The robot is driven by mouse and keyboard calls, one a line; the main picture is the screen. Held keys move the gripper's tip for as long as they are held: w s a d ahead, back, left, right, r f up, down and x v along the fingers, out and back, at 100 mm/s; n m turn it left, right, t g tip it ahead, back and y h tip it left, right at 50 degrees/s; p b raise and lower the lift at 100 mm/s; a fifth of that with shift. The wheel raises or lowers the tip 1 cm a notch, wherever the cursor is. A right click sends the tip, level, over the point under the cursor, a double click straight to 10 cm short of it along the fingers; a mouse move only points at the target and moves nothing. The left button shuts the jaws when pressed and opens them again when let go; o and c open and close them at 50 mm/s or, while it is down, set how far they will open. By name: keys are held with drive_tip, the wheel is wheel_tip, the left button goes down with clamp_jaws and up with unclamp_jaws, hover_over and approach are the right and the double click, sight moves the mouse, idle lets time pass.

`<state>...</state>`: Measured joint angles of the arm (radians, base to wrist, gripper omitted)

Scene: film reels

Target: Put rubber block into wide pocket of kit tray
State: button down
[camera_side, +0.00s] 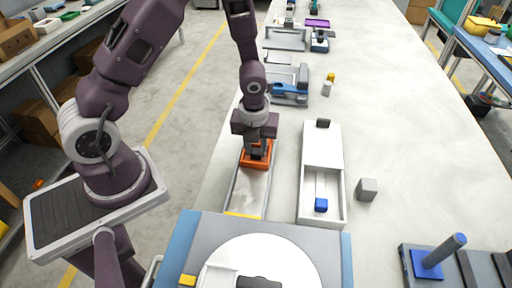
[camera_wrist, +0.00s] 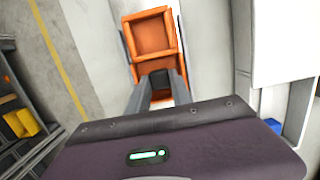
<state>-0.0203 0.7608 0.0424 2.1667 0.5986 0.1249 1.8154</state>
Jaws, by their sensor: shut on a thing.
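The orange kit tray (camera_side: 268,158) sits at the far end of a pale metal strip, under my gripper (camera_side: 257,152). In the wrist view the kit tray (camera_wrist: 150,36) shows one open, empty pocket at the far side and another pocket nearer my fingers. My gripper (camera_wrist: 161,84) points down at this nearer pocket and is shut on a dark piece, likely the rubber block (camera_wrist: 160,77). The piece is mostly hidden between the fingers. I cannot tell whether it touches the pocket floor.
A white box (camera_side: 322,147) with a blue block (camera_side: 321,205) stands to the right. A grey block (camera_side: 367,189) lies beyond it. A round white plate on a grey-blue station (camera_side: 210,228) is in front. Blue-grey fixtures (camera_side: 291,91) stand behind.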

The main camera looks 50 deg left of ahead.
drive_tip(key=c, duration=1.4)
unclamp_jaws()
drive_tip(key=shift+f, duration=0.1)
drive_tip(key=shift+c, duration=0.2)
drive_tip(key=s+d+r+n+t, duration=0.1)
drive_tip(key=s+r+n, duration=0.15)
drive_tip(key=r, duration=0.65)
drive_tip(key=s+r+n, duration=0.1)
drive_tip(key=r+n, duration=0.2)
drive_tip(key=r, duration=0.6)
drive_tip(key=s+d+r+n+t, duration=0.1)
drive_tip(key=s+r+n, duration=0.4)
drive_tip(key=n, duration=0.5)
drive_tip(key=s+d+r+n+t+h, duration=0.1)
drive_tip(key=s+r+n, duration=0.4)
drive_tip(key=s+n, duration=0.5)
drive_tip(key=shift+d+r+n+t, duration=0.4)
drive_tip(key=shift+d+n+t, duration=0.35)
drive_tip(key=shift+d, duration=0.2)
